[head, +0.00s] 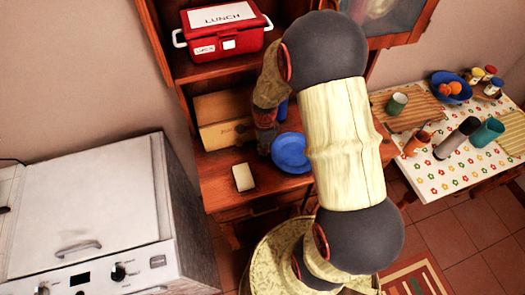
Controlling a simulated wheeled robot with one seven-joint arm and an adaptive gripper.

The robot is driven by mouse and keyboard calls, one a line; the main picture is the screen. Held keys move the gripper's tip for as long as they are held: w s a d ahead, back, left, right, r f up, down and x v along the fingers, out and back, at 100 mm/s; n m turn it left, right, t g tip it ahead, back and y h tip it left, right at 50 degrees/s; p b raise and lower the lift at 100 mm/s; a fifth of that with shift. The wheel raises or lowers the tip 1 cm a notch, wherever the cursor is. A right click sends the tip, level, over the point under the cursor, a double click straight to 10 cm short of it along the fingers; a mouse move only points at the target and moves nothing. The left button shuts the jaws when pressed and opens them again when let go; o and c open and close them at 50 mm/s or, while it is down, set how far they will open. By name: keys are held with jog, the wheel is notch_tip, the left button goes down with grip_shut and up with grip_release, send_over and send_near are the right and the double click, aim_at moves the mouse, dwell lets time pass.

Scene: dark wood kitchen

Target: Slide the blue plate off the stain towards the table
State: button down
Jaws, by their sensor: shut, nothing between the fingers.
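The blue plate (291,153) lies on the wooden cupboard's counter, in the middle of the head view. My arm hangs over the counter, and my gripper (265,147) points down just left of the plate, close to its left rim. The gripper is shut and looks empty; I cannot tell whether it touches the plate. I see no stain; the plate or my arm may hide it. The table (425,178), with a flowered white cloth, stands to the right.
A pale block (244,177) lies on the counter, left of the plate. A white stove (85,225) is at left. Cups, a flask, boards and a blue bowl (450,86) crowd the table.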

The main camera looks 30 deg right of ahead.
aim_at(295, 153)
jog(key=s+d, duration=0.1)
jog(key=d, duration=0.4)
jog(key=s+d+p, duration=0.1)
jog(key=s+d, duration=0.1)
jog(key=d, duration=0.4)
jog(key=s+d+p, duration=0.1)
jog(key=s+d, duration=0.1)
jog(key=d, duration=0.4)
jog(key=shift+s+d, duration=0.1)
jog(key=shift+s, duration=0.1)
dwell(0.5)
